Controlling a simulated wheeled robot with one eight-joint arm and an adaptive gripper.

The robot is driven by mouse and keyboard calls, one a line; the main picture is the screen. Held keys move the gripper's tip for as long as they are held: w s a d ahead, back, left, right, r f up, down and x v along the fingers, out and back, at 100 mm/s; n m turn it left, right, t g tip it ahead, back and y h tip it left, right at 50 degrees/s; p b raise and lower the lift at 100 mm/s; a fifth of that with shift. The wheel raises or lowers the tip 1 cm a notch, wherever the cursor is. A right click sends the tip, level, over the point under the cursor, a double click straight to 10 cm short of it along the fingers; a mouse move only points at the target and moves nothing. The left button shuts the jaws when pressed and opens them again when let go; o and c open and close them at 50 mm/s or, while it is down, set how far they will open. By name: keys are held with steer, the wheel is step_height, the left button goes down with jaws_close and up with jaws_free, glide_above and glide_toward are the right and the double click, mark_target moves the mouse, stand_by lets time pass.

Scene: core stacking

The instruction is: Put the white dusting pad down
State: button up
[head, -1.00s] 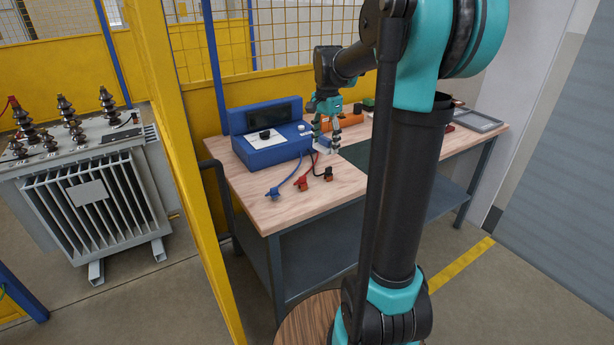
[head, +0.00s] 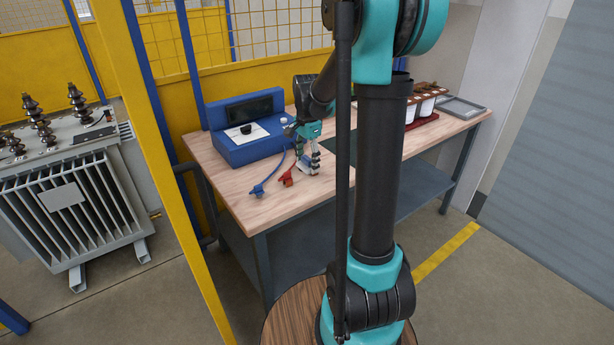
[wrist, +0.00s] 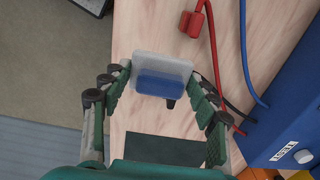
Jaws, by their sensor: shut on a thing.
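The white dusting pad (wrist: 150,61), a pale flat block with a blue part (wrist: 165,86) on it, is between the fingertips of my gripper (wrist: 162,80) in the wrist view. The fingers are closed in on its two sides. In the head view my gripper (head: 308,167) points down at the front part of the wooden bench top (head: 230,178), right of the red clamp. The pad is mostly hidden by the fingers there. I cannot tell whether it touches the bench.
A red clamp (head: 287,178) and a blue clamp (head: 257,190) on cables lie close to the left of my gripper. A blue instrument (head: 240,150) stands behind.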

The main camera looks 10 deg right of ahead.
mark_target(307, 158)
steer(key=shift+f, duration=3)
steer(key=shift+f, duration=0.15)
steer(key=o, duration=1.2)
step_height(307, 158, up, 12)
steer(key=shift+f, duration=0.1)
steer(key=shift+s, duration=0.2)
steer(key=s+f+n+t, duration=0.1)
steer(key=s+f+n, duration=0.3)
steer(key=s, duration=0.3)
steer(key=s+f+n+t, duration=0.1)
steer(key=s+f+n, duration=0.3)
steer(key=s, duration=0.3)
steer(key=s+f+n+t, duration=0.2)
steer(key=s+f+n, duration=0.2)
steer(key=s, duration=0.4)
steer(key=shift+a+n, duration=0.15)
steer(key=shift+n, duration=0.65)
